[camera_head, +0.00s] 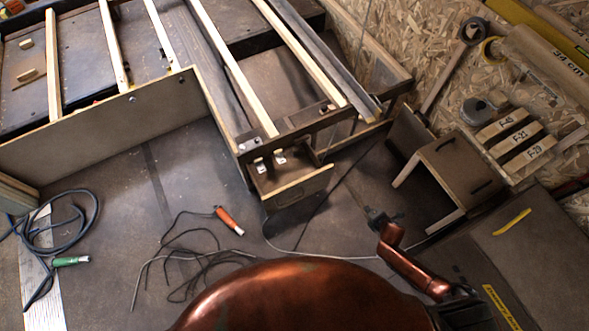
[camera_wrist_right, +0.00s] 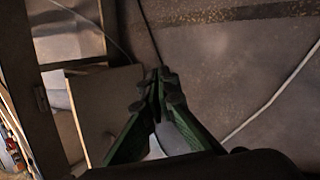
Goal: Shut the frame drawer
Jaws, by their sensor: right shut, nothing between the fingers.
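The frame drawer (camera_head: 300,189) sticks out from the near corner of the wooden bed-like frame (camera_head: 300,128) in the head view. It stands partly open, and its inside shows behind the front panel. Two small light metal pieces are at its back edge. My right gripper (camera_head: 373,213) is to the right of the drawer front and a little nearer to me, apart from it. In the right wrist view, the fingers of this gripper (camera_wrist_right: 158,90) are closed together with nothing between them. My left gripper is not in view.
A brown box-like stand (camera_head: 455,170) is close to the right of my right gripper. Loose dark cables (camera_head: 195,262), an orange-handled tool (camera_head: 229,220) and a green-ended cable (camera_head: 70,261) lie on the floor. Floor between drawer and gripper is mostly clear, with a thin cable.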

